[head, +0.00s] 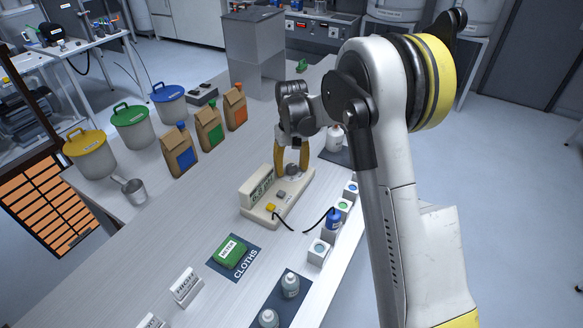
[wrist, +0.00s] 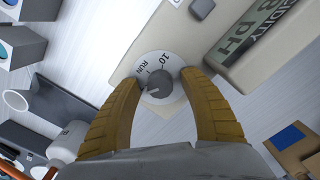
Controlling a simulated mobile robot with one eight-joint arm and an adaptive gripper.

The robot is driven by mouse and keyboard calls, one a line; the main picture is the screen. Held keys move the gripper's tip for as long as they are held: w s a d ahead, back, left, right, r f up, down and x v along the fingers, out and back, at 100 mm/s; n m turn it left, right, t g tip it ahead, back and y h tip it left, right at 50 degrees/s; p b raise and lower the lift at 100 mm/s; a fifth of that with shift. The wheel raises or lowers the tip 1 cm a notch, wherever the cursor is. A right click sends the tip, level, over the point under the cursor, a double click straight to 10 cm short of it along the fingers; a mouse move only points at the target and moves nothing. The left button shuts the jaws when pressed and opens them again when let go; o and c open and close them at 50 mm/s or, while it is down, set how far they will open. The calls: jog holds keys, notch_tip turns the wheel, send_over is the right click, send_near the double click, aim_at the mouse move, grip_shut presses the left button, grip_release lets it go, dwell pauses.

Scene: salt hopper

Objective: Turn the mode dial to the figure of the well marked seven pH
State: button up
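The cream pH meter (head: 255,213) stands on the bench, with an upright display panel marked pH. Its mode dial (wrist: 157,80) is a round white plate with a grey knob; RUN and 10 are readable on it. A pale pointer mark on the knob points left and slightly down in the wrist view; no figure is readable there. My gripper (wrist: 160,82) is open, its yellow fingers on either side of the knob with gaps showing. In the head view my gripper (head: 291,172) hangs over the meter's far end. Small white wells (head: 343,207) stand along the right; their markings are unreadable.
A blue-topped probe (head: 333,218) on a black cable stands at one well. A green cloth pack (head: 229,251) lies in front, small bottles (head: 290,285) nearer. Paper bags (head: 180,150) and lidded buckets (head: 90,155) stand left. Bare bench lies left of the meter.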

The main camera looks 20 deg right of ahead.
aim_at(291, 166)
notch_tip(291, 166, up, 12)
dwell(0.5)
